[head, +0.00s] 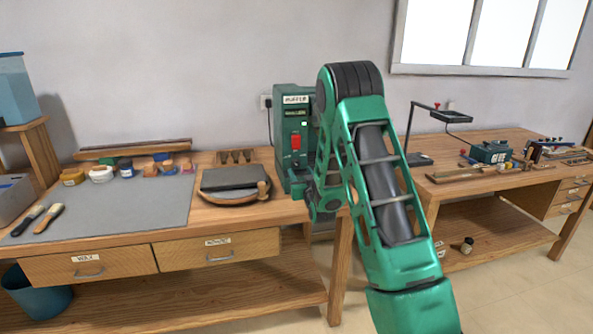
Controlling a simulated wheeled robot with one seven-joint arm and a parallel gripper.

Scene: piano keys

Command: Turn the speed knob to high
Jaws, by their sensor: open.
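A green machine (292,130) with a label that seems to read "BUFFER" stands on the bench near the wall. A red switch (296,142) and a small dark strip above it show on its front. I cannot make out a speed knob; the right part of the machine is hidden behind my green arm. My arm rises from the bottom right, bends at its black-ringed joint and comes down beside the machine's right side. Its lower end is partly hidden by my own links, and I cannot see the fingers of my gripper.
A round board with a dark slab (232,178) lies left of the machine. A second bench (490,180) with tools and a lamp-like stand (420,130) is at right.

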